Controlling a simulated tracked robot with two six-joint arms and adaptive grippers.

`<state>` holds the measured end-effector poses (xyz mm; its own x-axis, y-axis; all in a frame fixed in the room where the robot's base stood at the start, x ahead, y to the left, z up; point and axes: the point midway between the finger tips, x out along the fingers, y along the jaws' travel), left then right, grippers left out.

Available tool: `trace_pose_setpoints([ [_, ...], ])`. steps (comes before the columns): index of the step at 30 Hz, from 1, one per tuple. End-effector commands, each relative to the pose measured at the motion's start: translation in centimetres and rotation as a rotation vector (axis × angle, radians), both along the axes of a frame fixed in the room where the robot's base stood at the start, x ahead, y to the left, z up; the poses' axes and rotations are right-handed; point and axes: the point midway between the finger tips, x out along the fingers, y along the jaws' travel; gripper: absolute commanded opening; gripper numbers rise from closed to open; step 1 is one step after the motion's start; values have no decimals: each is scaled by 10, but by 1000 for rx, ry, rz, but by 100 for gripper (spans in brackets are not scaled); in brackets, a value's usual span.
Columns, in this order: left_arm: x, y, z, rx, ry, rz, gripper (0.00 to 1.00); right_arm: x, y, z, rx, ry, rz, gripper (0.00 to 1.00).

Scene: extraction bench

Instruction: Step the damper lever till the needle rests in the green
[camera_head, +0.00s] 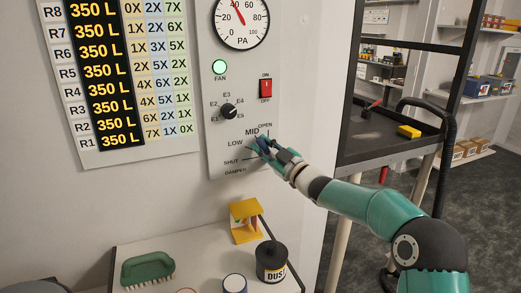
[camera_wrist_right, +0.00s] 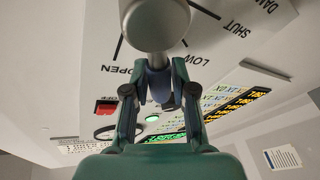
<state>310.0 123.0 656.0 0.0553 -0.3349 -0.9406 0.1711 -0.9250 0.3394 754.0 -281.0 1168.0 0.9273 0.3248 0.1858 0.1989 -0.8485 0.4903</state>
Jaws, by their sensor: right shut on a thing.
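The damper lever (camera_wrist_right: 155,24) shows in the right wrist view as a grey rounded knob on a stem. In the head view my right gripper hides most of it. My right gripper (camera_head: 262,146) is shut on the lever, close to the MID mark on the SHUT–LOW–MID–OPEN scale; its fingers (camera_wrist_right: 158,82) also show in the wrist view. The round PA gauge (camera_head: 240,30) is above, with its top cut off. Its red needle points up and slightly left; I see no green band in the visible part. My left gripper is not in view.
The panel (camera_head: 222,135) also has a lit green fan lamp (camera_head: 220,67), a red switch (camera_head: 265,89) and a black selector knob (camera_head: 229,111). Below, a bench holds a green brush (camera_head: 147,267), a yellow stand (camera_head: 245,222) and a dark DUST jar (camera_head: 271,262). A black shelf cart (camera_head: 375,135) stands right.

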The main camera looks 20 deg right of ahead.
Motion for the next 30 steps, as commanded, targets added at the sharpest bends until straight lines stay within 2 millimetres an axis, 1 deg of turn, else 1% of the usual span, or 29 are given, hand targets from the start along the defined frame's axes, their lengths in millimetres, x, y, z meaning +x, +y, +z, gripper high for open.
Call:
trace_pose_setpoints([
  [1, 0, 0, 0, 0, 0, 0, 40, 0, 1, -4, 4, 7, 3, 0],
  [8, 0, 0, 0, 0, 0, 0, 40, 0, 1, -4, 2, 8, 1, 0],
  [9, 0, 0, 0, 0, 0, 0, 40, 0, 1, -4, 2, 8, 1, 27],
  [13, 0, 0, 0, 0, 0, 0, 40, 0, 0, -3, 2, 7, 1, 49],
  [14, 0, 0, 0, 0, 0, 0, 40, 0, 0, -3, 1, 6, 0, 52],
  [25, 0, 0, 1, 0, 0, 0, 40, -2, -1, -1, 0, 2, 0, 52],
  [30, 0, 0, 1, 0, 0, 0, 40, -15, -6, -4, 0, 4, -1, 52],
])
